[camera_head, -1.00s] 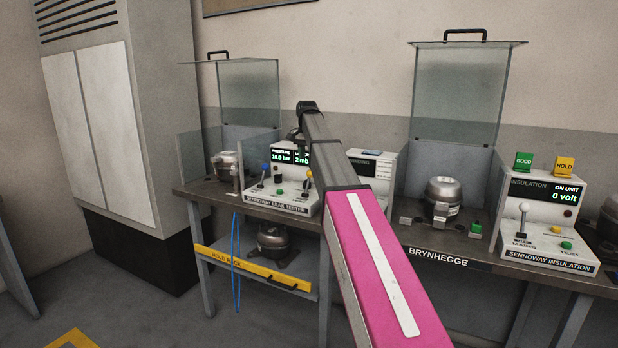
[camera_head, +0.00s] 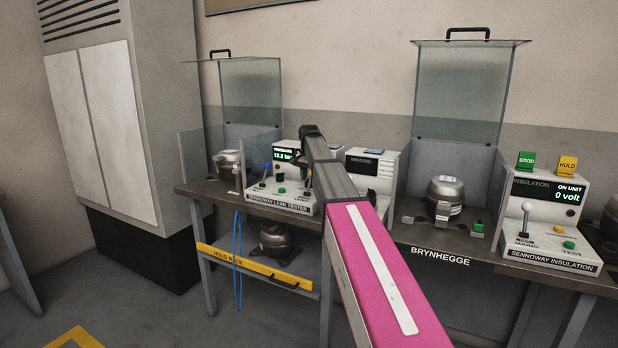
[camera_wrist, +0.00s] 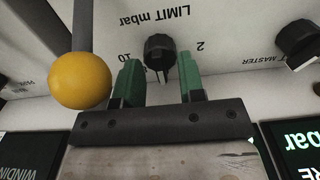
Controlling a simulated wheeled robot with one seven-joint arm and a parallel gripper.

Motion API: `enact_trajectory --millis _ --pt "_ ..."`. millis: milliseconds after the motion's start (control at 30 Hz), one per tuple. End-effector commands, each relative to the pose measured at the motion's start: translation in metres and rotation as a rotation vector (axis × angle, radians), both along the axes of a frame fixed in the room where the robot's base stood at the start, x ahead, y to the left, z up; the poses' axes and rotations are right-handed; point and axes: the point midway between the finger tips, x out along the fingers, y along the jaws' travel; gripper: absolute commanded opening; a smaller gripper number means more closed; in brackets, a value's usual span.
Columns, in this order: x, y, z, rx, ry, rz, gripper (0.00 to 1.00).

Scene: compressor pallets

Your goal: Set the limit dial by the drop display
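The limit dial (camera_wrist: 160,50) is a black knob under the label "LIMIT mbar", upside down in the wrist view, between the marks 10 and 2. My gripper (camera_wrist: 158,82) is open, with one green fingertip on each side of the dial's lower part in the picture. A gap shows on both sides, and I see no contact. In the head view the leak tester (camera_head: 282,207) stands on the bench, and my arm hides the dial and the drop display. Its pressure display (camera_head: 288,155) reads about 10.0 bar. A display edge with "mbar" (camera_wrist: 302,138) shows in the wrist view, its number out of frame.
A yellow ball knob (camera_wrist: 80,80) is close beside one finger in the wrist view. Another black knob (camera_wrist: 300,42) is at the right. A blue-knobbed lever (camera_head: 266,168) stands on the tester. A glass-guarded station holding a compressor (camera_head: 228,162) is to its left.

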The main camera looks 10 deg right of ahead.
Motion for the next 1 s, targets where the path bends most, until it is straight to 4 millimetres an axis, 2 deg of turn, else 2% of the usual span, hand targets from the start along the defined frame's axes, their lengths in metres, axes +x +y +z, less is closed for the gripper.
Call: enact_trajectory --millis 33,100,567,1000 --pt "0.0000 0.0000 0.0001 0.000 0.000 0.000 0.23" --pt "0.0000 0.0000 0.0001 0.000 0.000 0.000 0.00" --pt "-0.0001 0.0001 0.0002 0.001 0.001 0.062 0.00" --pt "0.0000 0.0001 0.0003 0.000 0.001 0.376 0.00"
